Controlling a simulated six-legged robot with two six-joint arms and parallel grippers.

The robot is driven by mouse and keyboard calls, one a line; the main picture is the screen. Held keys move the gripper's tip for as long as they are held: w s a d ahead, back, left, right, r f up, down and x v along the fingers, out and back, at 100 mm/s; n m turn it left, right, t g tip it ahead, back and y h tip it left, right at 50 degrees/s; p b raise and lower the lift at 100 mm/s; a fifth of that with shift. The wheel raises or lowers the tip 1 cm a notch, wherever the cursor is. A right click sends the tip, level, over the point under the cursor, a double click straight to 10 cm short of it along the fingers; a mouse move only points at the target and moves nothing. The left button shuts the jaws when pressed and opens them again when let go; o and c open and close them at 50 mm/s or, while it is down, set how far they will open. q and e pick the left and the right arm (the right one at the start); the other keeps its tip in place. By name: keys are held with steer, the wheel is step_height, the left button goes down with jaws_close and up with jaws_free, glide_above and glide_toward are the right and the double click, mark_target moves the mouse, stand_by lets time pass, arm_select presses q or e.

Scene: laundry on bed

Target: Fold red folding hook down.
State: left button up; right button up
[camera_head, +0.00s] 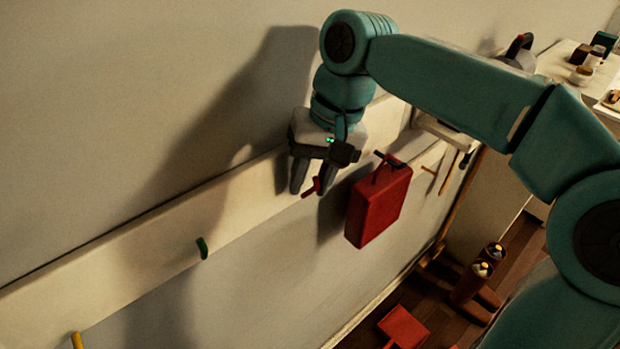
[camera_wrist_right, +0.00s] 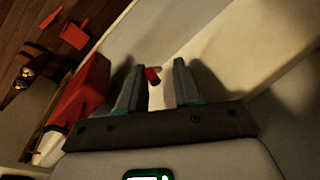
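The red folding hook (camera_head: 314,187) sticks out from the pale board (camera_head: 120,248) on the wall. My right gripper (camera_head: 310,190) points down at the board, its two fingers apart with the hook between them in this view. In the right wrist view the hook (camera_wrist_right: 152,76) shows in the gap between the open fingers (camera_wrist_right: 156,66), closer to the left finger. I cannot tell whether a finger touches it. The hook's base is partly hidden by the gripper. My left gripper is not in view.
A red case (camera_head: 378,207) hangs close to the right of my right gripper. A green hook (camera_head: 202,248) and a yellow hook (camera_head: 77,340) sit further left on the board. Brown boots (camera_head: 470,282) and a red dustpan (camera_head: 404,327) are below right. The wall to the left is clear.

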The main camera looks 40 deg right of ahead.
steer(key=shift+s+d, duration=0.35)
steer(key=shift+s, duration=0.05)
steer(key=shift+w+a+f, duration=0.15)
steer(key=shift+w+a, duration=0.05)
steer(key=shift+w, duration=0.15)
steer(key=c, duration=0.3)
steer(key=shift+w+a, duration=0.1)
jaws_close()
steer(key=shift+s+f+b, duration=0.1)
steer(key=shift+s+b, duration=0.1)
steer(key=shift+b, duration=0.25)
arm_select(q)
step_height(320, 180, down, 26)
steer(key=b, duration=2.5)
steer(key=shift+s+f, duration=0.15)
arm_select(e)
steer(key=shift+s+d+f+n+t+y, duration=0.2)
steer(key=shift+s+f+t, duration=0.45)
steer(key=shift+t, duration=1.4)
steer(key=shift+s+a+f+n+t+y, duration=0.1)
steer(key=shift+s+f+n+t+y, duration=0.55)
steer(key=shift+t, duration=1.35)
steer(key=shift+s+d+f+m+t+h, duration=0.1)
steer(key=shift+s+f+t, duration=0.55)
steer(key=shift+t, duration=1.4)
arm_select(q)
steer(key=shift+b, duration=0.3)
arm_select(e)
steer(key=shift+w+f, duration=0.25)
